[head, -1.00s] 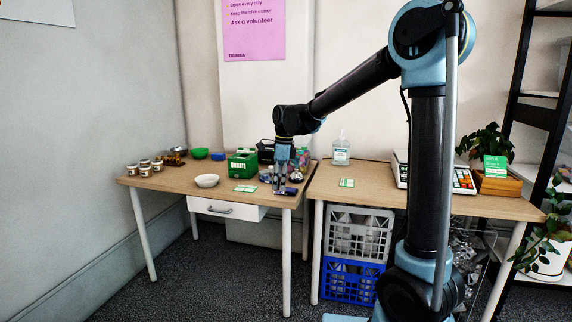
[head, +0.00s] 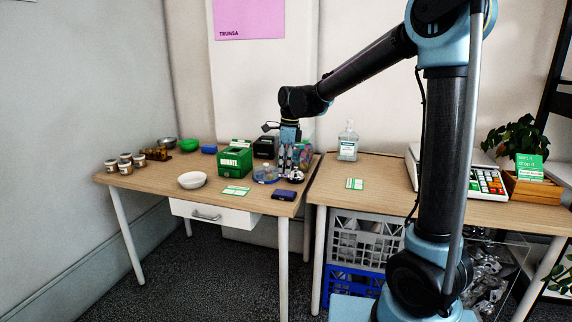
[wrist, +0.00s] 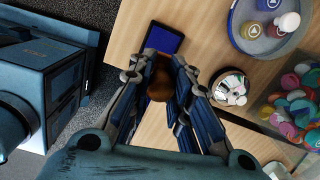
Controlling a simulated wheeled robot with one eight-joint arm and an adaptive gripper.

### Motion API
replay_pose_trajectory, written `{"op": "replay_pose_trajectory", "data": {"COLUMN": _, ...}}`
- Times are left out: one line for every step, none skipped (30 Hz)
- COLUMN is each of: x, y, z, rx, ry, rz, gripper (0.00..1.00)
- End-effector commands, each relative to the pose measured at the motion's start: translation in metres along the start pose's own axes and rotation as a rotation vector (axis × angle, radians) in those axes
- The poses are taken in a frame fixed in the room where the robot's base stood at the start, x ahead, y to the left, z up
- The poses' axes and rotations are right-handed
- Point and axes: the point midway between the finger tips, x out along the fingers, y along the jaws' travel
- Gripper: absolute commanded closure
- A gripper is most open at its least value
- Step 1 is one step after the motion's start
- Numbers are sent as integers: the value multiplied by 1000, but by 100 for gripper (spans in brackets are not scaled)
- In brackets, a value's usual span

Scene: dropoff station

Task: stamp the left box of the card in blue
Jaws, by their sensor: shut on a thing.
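My gripper (head: 288,171) is over the left table, behind the blue ink pad (head: 284,195). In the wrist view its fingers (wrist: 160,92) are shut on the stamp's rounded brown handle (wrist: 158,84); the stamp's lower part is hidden. The pad, dark-framed with a blue face, also shows in the wrist view (wrist: 163,40), just beyond the handle and apart from it. A green-and-white card (head: 236,190) lies flat near the table's front edge, left of the pad.
A round blue tray of bottles (wrist: 246,46) is close to my gripper. A white bowl (head: 192,180), green donation box (head: 235,162) and several jars (head: 125,162) stand further left. A gap separates the tables.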

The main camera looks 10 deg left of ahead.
Motion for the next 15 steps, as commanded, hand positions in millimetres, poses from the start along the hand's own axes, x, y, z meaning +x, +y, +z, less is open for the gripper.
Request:
{"op": "replay_pose_trajectory", "data": {"x": 3, "y": 0, "z": 1, "rx": -1, "ry": 0, "rz": 0, "gripper": 98}}
{"op": "replay_pose_trajectory", "data": {"x": 4, "y": 0, "z": 1, "rx": -2, "ry": 0, "rz": 0, "gripper": 98}}
{"op": "replay_pose_trajectory", "data": {"x": 7, "y": 0, "z": 1, "rx": -2, "ry": 0, "rz": 0, "gripper": 98}}
{"op": "replay_pose_trajectory", "data": {"x": 10, "y": 0, "z": 1, "rx": -3, "ry": 0, "rz": 0, "gripper": 98}}
{"op": "replay_pose_trajectory", "data": {"x": 12, "y": 1, "z": 1, "rx": -3, "ry": 0, "rz": 0, "gripper": 98}}
{"op": "replay_pose_trajectory", "data": {"x": 16, "y": 1, "z": 0, "rx": -3, "ry": 0, "rz": 0, "gripper": 98}}
{"op": "replay_pose_trajectory", "data": {"x": 19, "y": 1, "z": 0, "rx": -3, "ry": 0, "rz": 0, "gripper": 98}}
{"op": "replay_pose_trajectory", "data": {"x": 22, "y": 1, "z": 0, "rx": -3, "ry": 0, "rz": 0, "gripper": 98}}
{"op": "replay_pose_trajectory", "data": {"x": 26, "y": 1, "z": 0, "rx": -4, "ry": 0, "rz": 0, "gripper": 98}}
{"op": "replay_pose_trajectory", "data": {"x": 29, "y": 1, "z": 0, "rx": -4, "ry": 0, "rz": 0, "gripper": 98}}
{"op": "replay_pose_trajectory", "data": {"x": 32, "y": 1, "z": -1, "rx": -4, "ry": 0, "rz": 0, "gripper": 98}}
{"op": "replay_pose_trajectory", "data": {"x": 35, "y": 1, "z": -1, "rx": -4, "ry": 0, "rz": 0, "gripper": 98}}
{"op": "replay_pose_trajectory", "data": {"x": 38, "y": 1, "z": -1, "rx": -4, "ry": 0, "rz": 0, "gripper": 98}}
{"op": "replay_pose_trajectory", "data": {"x": 40, "y": 1, "z": -2, "rx": -4, "ry": 0, "rz": 0, "gripper": 98}}
{"op": "replay_pose_trajectory", "data": {"x": 43, "y": 1, "z": -2, "rx": -4, "ry": 0, "rz": 0, "gripper": 98}}
